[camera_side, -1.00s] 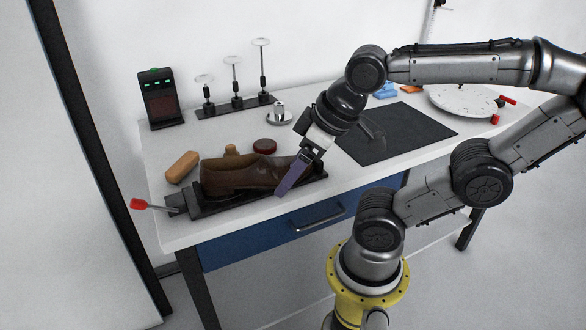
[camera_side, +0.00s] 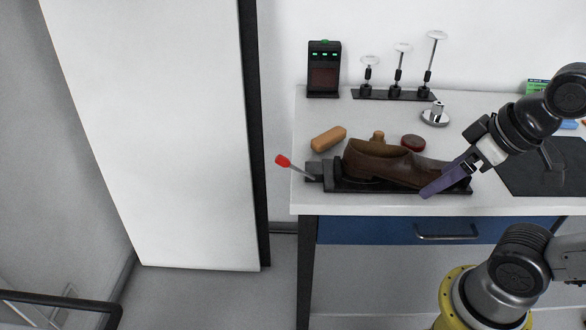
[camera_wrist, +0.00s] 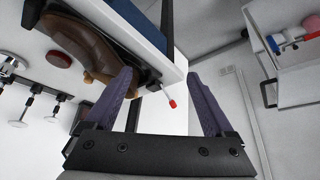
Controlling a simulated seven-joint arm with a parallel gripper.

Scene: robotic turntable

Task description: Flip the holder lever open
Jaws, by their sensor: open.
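The holder (camera_side: 400,187) is a black clamp-like base along the table's front edge, with a brown leather shoe (camera_side: 385,162) lying in it. Its lever, a thin metal rod with a red tip (camera_side: 283,161), sticks out past the table's left end, tilted up to the left. In the wrist view the red lever tip (camera_wrist: 172,103) shows between the fingers, farther off. My gripper (camera_side: 432,190) has purple fingers and is at the toe end of the shoe, far right of the lever. In the wrist view its fingers (camera_wrist: 163,82) are apart, with nothing between them.
A tan brush-like block (camera_side: 328,139), a small brown knob (camera_side: 378,136) and a dark red tin (camera_side: 413,142) lie behind the shoe. A black device (camera_side: 324,69) with green lights and several stands are at the back. Free floor lies left of the table.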

